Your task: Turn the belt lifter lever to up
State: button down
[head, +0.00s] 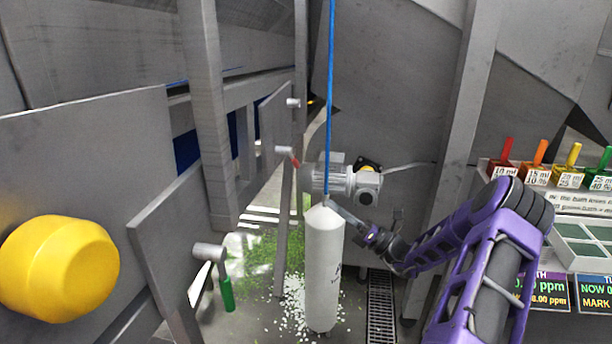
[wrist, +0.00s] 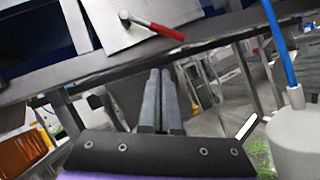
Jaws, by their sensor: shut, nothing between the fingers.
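A lever with a red grip (head: 294,159) sits on a grey plate left of centre in the head view. Its grip points right and slightly down from a pale hub. It also shows in the wrist view (wrist: 160,30), above and ahead of my fingers. A second lever with a green grip (head: 228,293) hangs straight down from a hub at lower left. No label shows which one is the belt lifter lever. My gripper (head: 330,204) is shut and empty, by the top of a white cylinder, below and right of the red grip. Its fingers (wrist: 160,72) touch neither lever.
The white cylinder (head: 323,270) stands close to my gripper, with a blue hose (head: 331,90) rising from it. A motor (head: 345,181) is behind. A yellow knob (head: 60,264) juts out at left. Coloured-handled scoops (head: 540,152) stand at right. Green bits litter the floor.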

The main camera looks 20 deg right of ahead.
jog(key=w+a+r+m+h+b, duration=0.1)
jog(key=w+a+r+m, duration=0.3)
jog(key=w, duration=0.6)
jog(key=shift+a+r+t, duration=0.4)
jog(key=shift+a+r, duration=0.05)
jog(key=shift+r, duration=0.45)
jog(key=w+r+n+y, duration=0.1)
jog(key=n, duration=0.1)
jog(key=w+d+r+n+y, duration=0.1)
jog(key=n, duration=0.1)
jog(key=d+n+g+y, duration=0.1)
jog(key=shift+w+r+n+y, duration=0.4)
jog(key=shift+a, duration=0.1)
